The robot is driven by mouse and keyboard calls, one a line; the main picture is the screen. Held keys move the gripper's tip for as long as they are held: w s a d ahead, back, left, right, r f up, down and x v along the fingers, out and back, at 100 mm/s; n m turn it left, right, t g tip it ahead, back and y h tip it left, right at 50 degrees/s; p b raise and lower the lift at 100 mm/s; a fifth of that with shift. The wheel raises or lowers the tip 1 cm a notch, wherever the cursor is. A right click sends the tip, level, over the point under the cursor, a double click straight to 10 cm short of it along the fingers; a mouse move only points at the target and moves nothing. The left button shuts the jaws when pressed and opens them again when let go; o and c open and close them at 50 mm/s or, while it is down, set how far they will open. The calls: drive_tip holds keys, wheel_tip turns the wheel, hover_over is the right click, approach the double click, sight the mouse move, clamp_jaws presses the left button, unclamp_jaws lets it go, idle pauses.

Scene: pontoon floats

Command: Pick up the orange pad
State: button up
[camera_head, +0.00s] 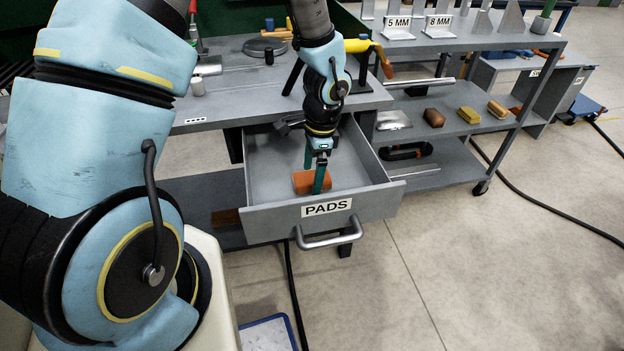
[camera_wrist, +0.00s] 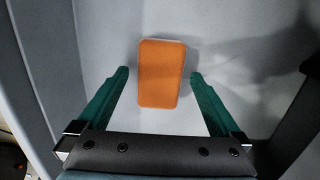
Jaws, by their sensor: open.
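The orange pad (camera_head: 304,182) lies in an open grey drawer (camera_head: 262,219) labelled PADS. In the wrist view the orange pad (camera_wrist: 161,73) is a rounded block on the drawer's floor, between and a little beyond the fingertips. My gripper (camera_head: 318,178) reaches down into the drawer with its green fingers at the pad. The wrist view shows my gripper (camera_wrist: 160,76) open, one finger on each side, with a gap to the pad on both sides. No contact shows. One finger partly hides the pad's right end in the head view.
The drawer's walls stand close around my gripper, with its front and bar handle (camera_head: 329,236) toward me. The grey workbench (camera_head: 225,105) is behind. A shelf cart (camera_head: 430,122) at right holds several blocks. A black cable crosses the floor.

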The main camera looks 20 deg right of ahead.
sight(313, 176)
drive_tip(key=shift+c, duration=0.2)
drive_tip(key=c, duration=1.3)
wheel_tip(313, 176, up, 10)
